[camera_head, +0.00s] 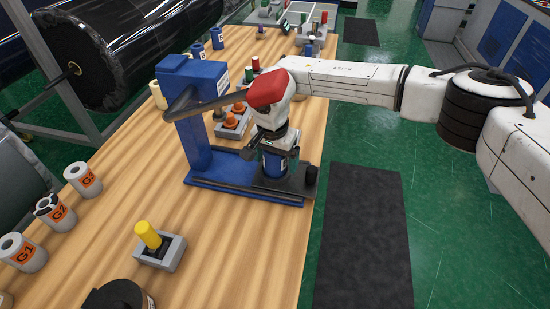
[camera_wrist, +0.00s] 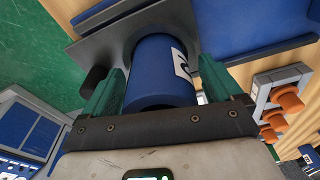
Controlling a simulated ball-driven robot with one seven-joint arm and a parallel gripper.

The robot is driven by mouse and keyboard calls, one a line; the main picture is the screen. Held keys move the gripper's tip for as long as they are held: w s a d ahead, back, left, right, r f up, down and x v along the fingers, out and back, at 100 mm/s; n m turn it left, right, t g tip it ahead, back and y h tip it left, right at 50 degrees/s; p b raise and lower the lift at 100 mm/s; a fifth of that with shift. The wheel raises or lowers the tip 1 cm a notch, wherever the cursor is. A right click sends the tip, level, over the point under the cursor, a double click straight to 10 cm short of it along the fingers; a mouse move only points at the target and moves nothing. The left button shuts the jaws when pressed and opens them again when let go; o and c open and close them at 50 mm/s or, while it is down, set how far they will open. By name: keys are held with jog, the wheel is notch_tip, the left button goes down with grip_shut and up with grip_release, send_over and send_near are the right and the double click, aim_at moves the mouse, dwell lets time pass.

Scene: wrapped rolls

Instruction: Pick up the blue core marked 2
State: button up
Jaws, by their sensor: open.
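The blue core (camera_head: 272,164) stands on the dark plate at the right of a blue stand's base, near the table's right edge. In the wrist view the blue core (camera_wrist: 158,75) shows a white label with a dark mark, partly cut by the view angle, that looks like a 2. My gripper (camera_head: 272,146) is over the core's top, pointing down. In the wrist view, green fingers flank the core on both sides. The jaws are open, and I cannot tell whether either finger touches it. The core's upper end is partly hidden by my gripper in the head view.
A grey tray (camera_head: 232,130) with orange-topped pieces lies behind. White cores (camera_head: 82,179) line the left edge. A yellow-handled grey block (camera_head: 168,257) sits in front.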

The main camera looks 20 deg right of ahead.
jog(key=shift+f, duration=0.15)
jog(key=c, duration=1)
jog(key=shift+c, duration=0.9)
